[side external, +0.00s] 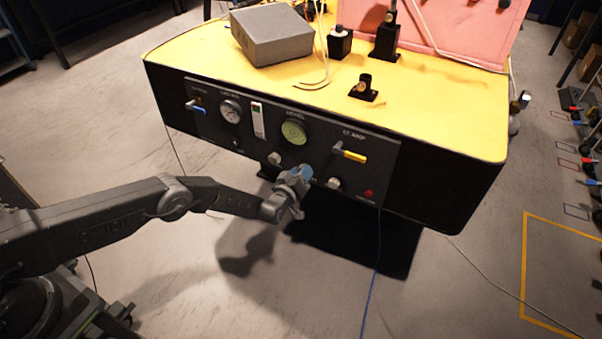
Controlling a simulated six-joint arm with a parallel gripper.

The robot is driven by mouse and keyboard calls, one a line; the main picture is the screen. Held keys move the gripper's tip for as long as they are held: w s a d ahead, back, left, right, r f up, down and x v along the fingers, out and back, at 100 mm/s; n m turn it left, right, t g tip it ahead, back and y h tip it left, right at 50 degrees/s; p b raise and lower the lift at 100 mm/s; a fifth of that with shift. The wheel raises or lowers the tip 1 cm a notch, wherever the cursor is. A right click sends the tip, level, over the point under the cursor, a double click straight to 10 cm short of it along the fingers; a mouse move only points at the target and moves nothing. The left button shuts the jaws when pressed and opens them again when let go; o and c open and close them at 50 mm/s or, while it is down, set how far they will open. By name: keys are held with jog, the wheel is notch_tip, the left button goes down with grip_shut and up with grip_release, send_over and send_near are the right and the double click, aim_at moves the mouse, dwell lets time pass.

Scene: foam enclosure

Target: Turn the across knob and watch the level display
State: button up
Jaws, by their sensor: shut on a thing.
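The level display (294,132) is a round green dial under a "LEVEL" label on the black front panel; its reading is too small to make out. My gripper (303,174) is at the lower part of the panel, below and slightly right of the dial. It is shut on a knob there, which its fingers mostly hide; light blue shows at the fingertips. I take this to be the across knob, but no label for it is readable. Pale knobs show to the left (274,158) and right (334,183) of my gripper.
A grey box (271,36) sits on the yellow top (430,100). A blue cable (374,270) hangs below; nearby floor is open.

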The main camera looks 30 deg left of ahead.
jog(key=o, duration=0.9)
jog(key=s, duration=1.3)
jog(key=shift+s, duration=0.4)
